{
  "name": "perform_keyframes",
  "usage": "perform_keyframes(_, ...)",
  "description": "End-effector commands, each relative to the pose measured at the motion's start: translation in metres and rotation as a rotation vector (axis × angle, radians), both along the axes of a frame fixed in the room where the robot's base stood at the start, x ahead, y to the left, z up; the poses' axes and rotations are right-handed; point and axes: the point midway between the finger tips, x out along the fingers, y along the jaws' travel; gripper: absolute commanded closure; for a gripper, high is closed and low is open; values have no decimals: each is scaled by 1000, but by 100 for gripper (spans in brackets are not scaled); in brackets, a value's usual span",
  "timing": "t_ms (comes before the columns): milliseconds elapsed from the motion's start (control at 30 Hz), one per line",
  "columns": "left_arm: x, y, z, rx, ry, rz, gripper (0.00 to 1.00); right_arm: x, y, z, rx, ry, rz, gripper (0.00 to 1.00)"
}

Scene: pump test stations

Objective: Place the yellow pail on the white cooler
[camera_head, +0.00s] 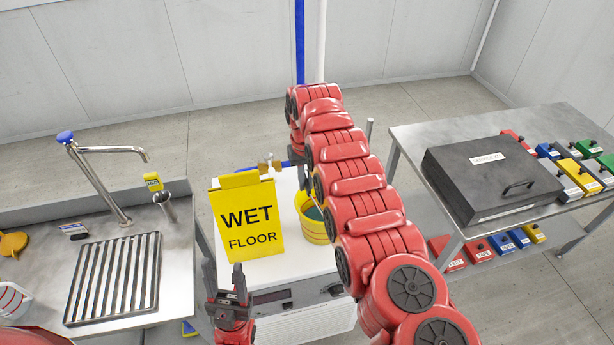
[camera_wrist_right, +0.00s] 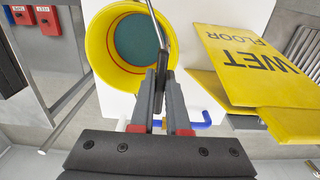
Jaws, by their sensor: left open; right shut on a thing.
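The yellow pail (camera_head: 312,222) is at the right part of the white cooler's top, partly hidden by my right arm. In the right wrist view the pail (camera_wrist_right: 100,48) shows its open mouth and a blue-green inside. My right gripper (camera_wrist_right: 163,78) is shut on the pail's thin metal handle at the rim side. I cannot tell whether the pail's base touches the top. The white cooler (camera_head: 282,268) has a dark control strip on its front. My left gripper (camera_head: 225,275) is open and empty, in front of the cooler's left side.
A yellow wet floor sign (camera_head: 247,220) stands on the cooler's left part, with a brass tap behind it. A steel sink counter (camera_head: 180,260) with a faucet is at left. A steel table (camera_head: 425,135) at right bears a black case (camera_head: 490,175) and several coloured boxes.

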Motion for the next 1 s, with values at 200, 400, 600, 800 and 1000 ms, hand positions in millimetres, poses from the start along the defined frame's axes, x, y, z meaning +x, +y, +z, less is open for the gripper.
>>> perform_keyframes(200, 0, 0, -2, 0, 0, 0, 50, 1, 1, 1, 2, -6, 0, 100)
perform_keyframes(400, 0, 0, -2, 0, 0, 0, 50, 1, 1, 0, 2, -5, 0, 56)
perform_keyframes(600, 0, 0, -2, 0, 0, 0, 50, 1, 1, 0, 1, -4, 0, 56)
perform_keyframes(800, 0, 0, -3, 0, 0, 0, 50, 1, 1, 3, 2, -6, 1, 56)
perform_keyframes(1000, 0, 0, -19, 0, 0, 0, 50, 2, 2, 25, 2, -11, 2, 56)
